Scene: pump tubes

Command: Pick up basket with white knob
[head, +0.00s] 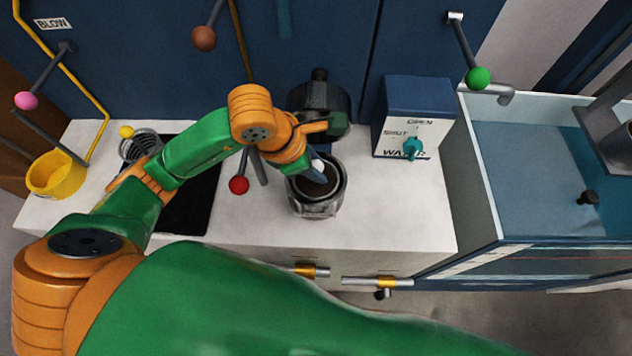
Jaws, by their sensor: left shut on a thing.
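The white knob (318,165) shows at the fingertips of my left gripper (311,168). It belongs to a basket that sits at a dark, round, open-topped grey container (318,207) on the white counter. How much of the basket is inside the container is hard to tell, and my gripper hides part of it. My left gripper reaches down over the container from the upper left and is shut on the white knob. My right gripper is not in view.
A wire basket with a yellow knob (127,132) and a yellow bucket (55,176) stand at the left. A dark pump body (319,97) is behind the container. A water box (414,118) and a glass-walled tank (535,170) stand right. The counter (395,210) is clear right of the container.

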